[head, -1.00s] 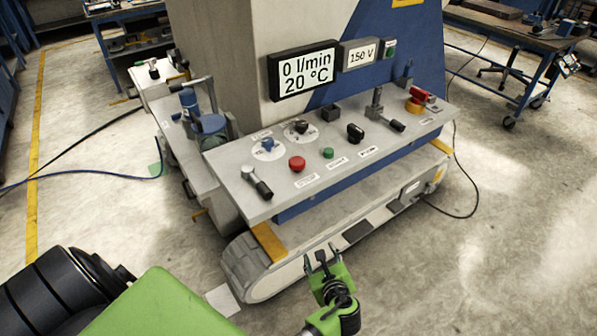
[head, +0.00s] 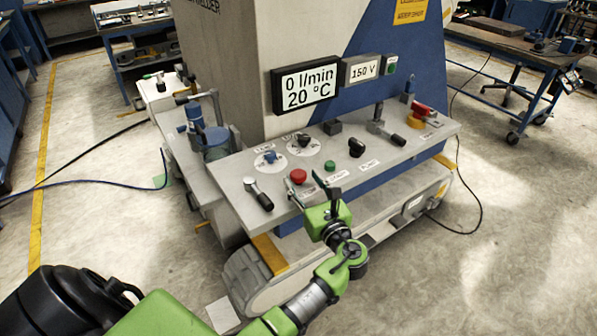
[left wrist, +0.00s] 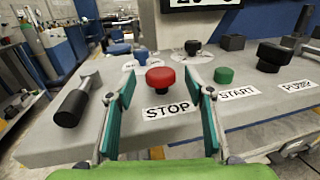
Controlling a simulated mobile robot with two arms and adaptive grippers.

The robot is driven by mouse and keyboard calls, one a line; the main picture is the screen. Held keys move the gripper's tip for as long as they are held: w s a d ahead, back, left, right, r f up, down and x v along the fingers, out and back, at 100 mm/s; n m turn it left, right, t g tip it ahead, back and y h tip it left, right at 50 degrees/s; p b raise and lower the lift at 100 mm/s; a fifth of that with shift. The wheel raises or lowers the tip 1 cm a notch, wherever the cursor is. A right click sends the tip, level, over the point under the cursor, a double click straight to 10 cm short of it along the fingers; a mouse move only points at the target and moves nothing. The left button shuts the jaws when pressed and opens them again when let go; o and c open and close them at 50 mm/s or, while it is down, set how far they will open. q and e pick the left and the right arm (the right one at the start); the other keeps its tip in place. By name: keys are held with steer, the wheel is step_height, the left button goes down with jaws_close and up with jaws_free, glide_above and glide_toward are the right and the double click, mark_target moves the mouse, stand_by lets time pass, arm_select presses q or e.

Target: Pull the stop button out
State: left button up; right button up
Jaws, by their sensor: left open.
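The red stop button (head: 298,176) is a mushroom knob on the front of the grey control panel (head: 232,184). In the left wrist view the button (left wrist: 160,78) stands above a white STOP label (left wrist: 170,109). My left gripper (head: 313,190) is open at the panel's front edge, just short of the button. In the left wrist view its two teal-padded fingers (left wrist: 161,105) are spread, with the button beyond and between their tips, apart from both. My right gripper is not in view.
A green start button (left wrist: 223,75) and a black knob (left wrist: 273,56) are to the right of the stop button. A black-handled lever (left wrist: 76,101) is to its left. Blue and black knobs stand behind. A display (head: 305,85) rises at the panel's back.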

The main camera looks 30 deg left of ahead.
mark_target(299, 173)
arm_select(q)
steer(key=x, duration=0.3)
steer(key=shift+w+a, duration=0.2)
steer(key=shift+a, duration=0.1)
jaws_close()
steer(key=shift+r+p, duration=0.9)
steer(key=shift+p, duration=0.4)
steer(key=shift+f, duration=0.1)
